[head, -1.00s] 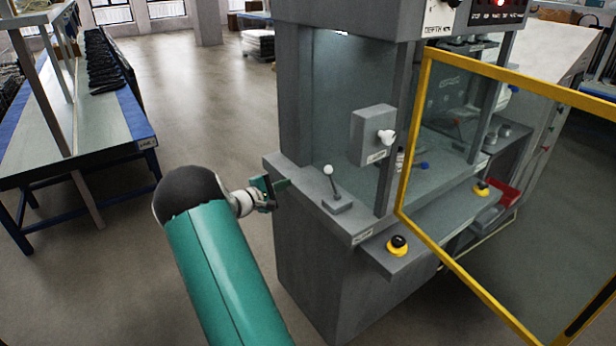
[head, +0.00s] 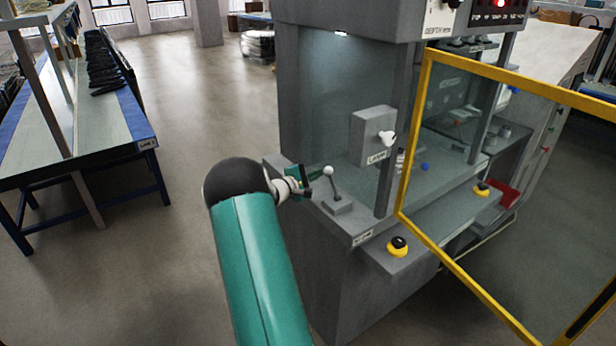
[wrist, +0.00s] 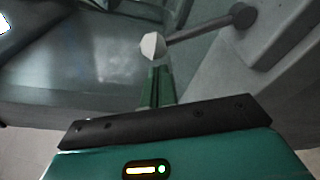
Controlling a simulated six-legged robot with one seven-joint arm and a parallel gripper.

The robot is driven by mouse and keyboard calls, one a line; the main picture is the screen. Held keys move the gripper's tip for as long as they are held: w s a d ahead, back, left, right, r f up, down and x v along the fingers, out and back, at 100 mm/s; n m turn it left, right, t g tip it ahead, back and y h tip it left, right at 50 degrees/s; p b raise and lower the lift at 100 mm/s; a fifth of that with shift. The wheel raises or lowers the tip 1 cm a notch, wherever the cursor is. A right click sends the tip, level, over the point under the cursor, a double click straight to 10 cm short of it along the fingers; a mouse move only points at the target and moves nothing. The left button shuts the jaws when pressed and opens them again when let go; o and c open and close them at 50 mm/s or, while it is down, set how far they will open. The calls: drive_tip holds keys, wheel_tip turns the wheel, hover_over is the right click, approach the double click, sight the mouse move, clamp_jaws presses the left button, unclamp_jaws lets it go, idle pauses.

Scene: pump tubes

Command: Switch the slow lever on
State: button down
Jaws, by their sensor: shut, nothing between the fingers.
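The slow lever (head: 334,187) is a thin stick with a white ball knob on a grey block, on the left ledge of the grey machine. It leans a little to the left in the head view. My gripper (head: 322,174) is shut and empty, its fingertips right beside the white knob from the left. In the wrist view the green fingers (wrist: 157,88) are together, and the white knob (wrist: 152,46) shows just beyond their tips. Whether they touch it I cannot tell. The lever's rod runs right to its round pivot in that view.
A grey box with a white knob (head: 387,138) stands behind the lever to the right. A yellow-framed clear guard (head: 400,190) is at the right. Yellow-black buttons (head: 398,246) sit on the front ledge. Open floor lies to the left, before a blue-edged bench (head: 110,115).

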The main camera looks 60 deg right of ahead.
sight(326, 170)
drive_tip(key=shift+s+r, duration=0.1)
idle(0.4)
drive_tip(key=shift+s+a+r+m, duration=0.1)
drive_tip(key=shift+s+r+m, duration=0.1)
drive_tip(key=shift+m, duration=0.4)
drive_tip(key=shift+m, duration=0.3)
drive_tip(key=shift+s+a+r+m+h, duration=0.4)
drive_tip(key=shift+s+r+m, duration=0.15)
drive_tip(key=shift+s+m, duration=0.1)
drive_tip(key=shift+s+a+r, duration=0.15)
drive_tip(key=shift+s+r, duration=0.05)
drive_tip(key=shift+s, duration=0.1)
drive_tip(key=s+a+m+g+h, duration=0.1)
drive_tip(key=s+a+m, duration=0.3)
drive_tip(key=s+m, duration=0.4)
drive_tip(key=shift+s+a+f+m, duration=0.25)
drive_tip(key=shift+s+m, duration=0.1)
drive_tip(key=shift+m, duration=1.2)
